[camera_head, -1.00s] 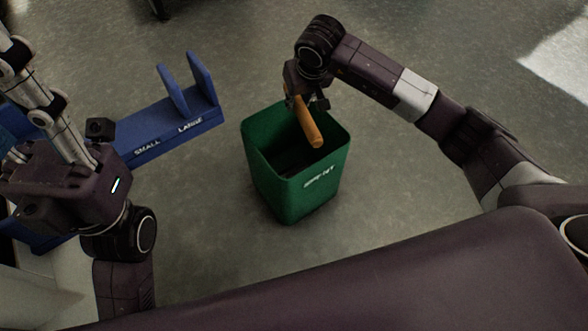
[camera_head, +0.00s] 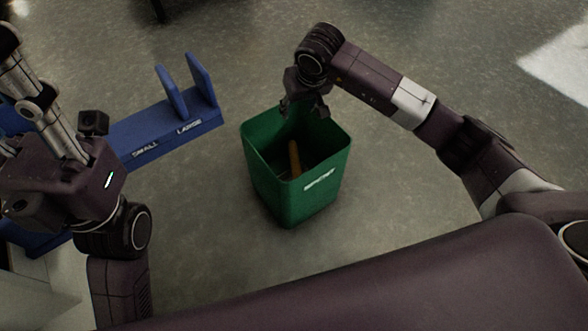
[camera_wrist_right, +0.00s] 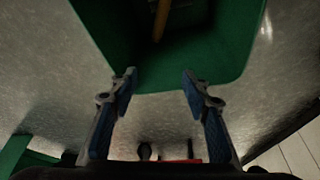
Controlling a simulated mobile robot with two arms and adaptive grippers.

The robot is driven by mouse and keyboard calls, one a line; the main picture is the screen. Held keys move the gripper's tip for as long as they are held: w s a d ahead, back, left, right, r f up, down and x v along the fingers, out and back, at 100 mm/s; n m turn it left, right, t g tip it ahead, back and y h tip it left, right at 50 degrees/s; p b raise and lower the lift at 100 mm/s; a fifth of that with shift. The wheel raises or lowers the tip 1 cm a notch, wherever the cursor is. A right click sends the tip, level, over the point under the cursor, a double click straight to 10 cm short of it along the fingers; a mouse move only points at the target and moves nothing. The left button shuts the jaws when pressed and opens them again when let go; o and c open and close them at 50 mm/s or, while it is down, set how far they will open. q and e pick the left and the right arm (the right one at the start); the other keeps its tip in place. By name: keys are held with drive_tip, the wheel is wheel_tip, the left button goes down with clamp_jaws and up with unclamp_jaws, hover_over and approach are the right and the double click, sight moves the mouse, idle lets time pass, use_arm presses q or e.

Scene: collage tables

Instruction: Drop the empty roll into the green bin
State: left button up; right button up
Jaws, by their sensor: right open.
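The green bin (camera_head: 306,205) stands upright on the floor in the middle of the head view, with white lettering on its front. The orange-brown empty roll (camera_head: 294,157) is inside the bin, tilted, its lower part dim in shadow. My right gripper (camera_head: 304,109) is open and empty above the bin's back rim, apart from the roll. In the right wrist view, the open fingers (camera_wrist_right: 159,79) show beside the bin's green wall (camera_wrist_right: 205,66), with the roll (camera_wrist_right: 161,20) beyond at the top. My left arm is at the left of the head view; its fingers cannot be made out.
A blue rack (camera_head: 165,126) marked SMALL and LARGE, with two upright plates, stands left of the bin. The grey floor (camera_head: 420,245) right of the bin is clear. A pale table or cabinet part shows at the lower left.

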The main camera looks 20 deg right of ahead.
drive_tip(key=v, duration=1.2)
drive_tip(key=shift+w, duration=0.1)
